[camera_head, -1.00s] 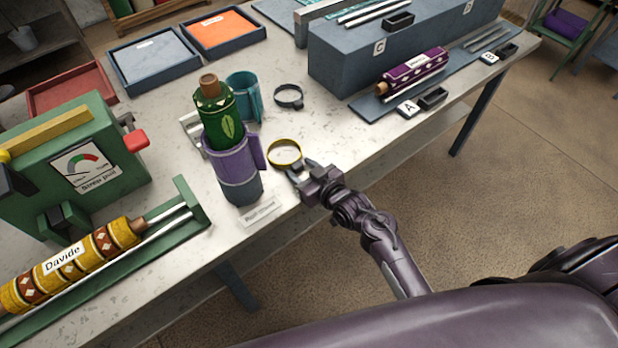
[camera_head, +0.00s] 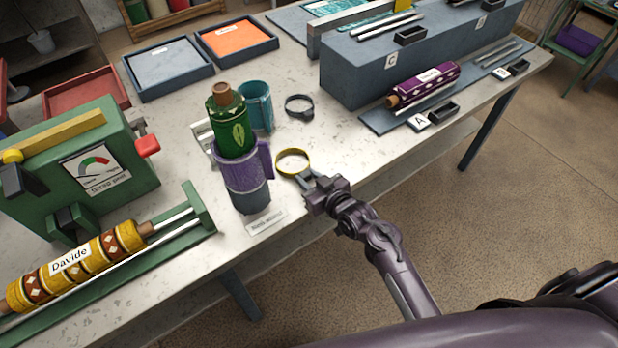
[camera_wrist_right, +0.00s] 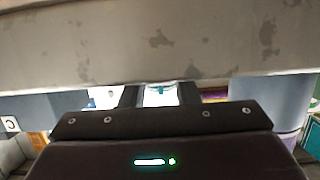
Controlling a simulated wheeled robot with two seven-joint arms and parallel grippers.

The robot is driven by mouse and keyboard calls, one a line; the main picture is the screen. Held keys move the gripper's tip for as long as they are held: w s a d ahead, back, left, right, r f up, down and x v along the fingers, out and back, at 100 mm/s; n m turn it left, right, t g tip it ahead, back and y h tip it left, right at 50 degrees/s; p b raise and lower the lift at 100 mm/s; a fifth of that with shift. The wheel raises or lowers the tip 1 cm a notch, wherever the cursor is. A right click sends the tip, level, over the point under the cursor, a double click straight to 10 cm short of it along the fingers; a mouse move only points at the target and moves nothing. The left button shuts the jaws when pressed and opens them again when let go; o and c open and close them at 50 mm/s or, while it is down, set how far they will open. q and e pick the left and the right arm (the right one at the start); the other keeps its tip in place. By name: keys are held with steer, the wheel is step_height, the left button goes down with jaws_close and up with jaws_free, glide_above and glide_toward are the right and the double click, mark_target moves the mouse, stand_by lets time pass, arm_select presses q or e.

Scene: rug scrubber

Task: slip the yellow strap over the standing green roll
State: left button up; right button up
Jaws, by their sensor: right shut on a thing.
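The green roll (camera_head: 225,137) stands upright in a purple and grey holder (camera_head: 245,184) near the table's front edge. The yellow strap (camera_head: 293,150) is a ring to the right of the holder, apart from the roll and lower than its top. My right gripper (camera_head: 304,180) is shut on the near side of the strap, over the front edge of the table. In the right wrist view the fingers (camera_wrist_right: 160,96) show, but the strap cannot be made out there. My left gripper is not in view.
A dark ring (camera_head: 299,106) and a teal cuff (camera_head: 256,105) are behind the strap. The green strap-pull gauge (camera_head: 75,165) and a yellow roll (camera_head: 75,265) are at left. A purple roll (camera_head: 424,83) lies at right. The tabletop between is clear.

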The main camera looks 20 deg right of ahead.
steer(key=shift+r+p, duration=2.3)
steer(key=shift+r, duration=0.2)
steer(key=shift+f, duration=0.1)
